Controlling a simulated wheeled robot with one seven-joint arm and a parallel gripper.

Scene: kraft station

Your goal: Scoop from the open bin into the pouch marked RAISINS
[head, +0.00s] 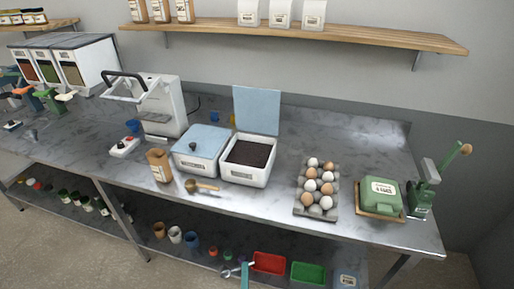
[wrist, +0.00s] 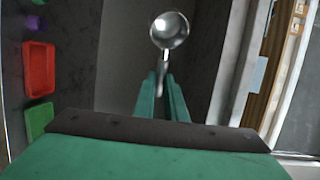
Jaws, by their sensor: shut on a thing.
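My gripper (wrist: 161,98) is shut on the handle of a metal scoop (wrist: 169,30). Its round bowl looks shiny and empty in the wrist view. In the head view my gripper (head: 245,272) and the scoop (head: 231,271) show at the bottom edge, in front of the counter. The open bin (head: 245,177) is white, with its blue lid raised and dark contents inside. A brown pouch (head: 158,166) stands upright left of the bins; its label is too small to read. My gripper is apart from both.
A white bin with a shut blue lid (head: 201,142) stands between pouch and open bin. A wooden-handled tool (head: 203,186) lies in front. An egg tray (head: 317,189) and a green box (head: 381,194) stand to the right. Red (head: 268,263) and green (head: 309,273) trays sit below.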

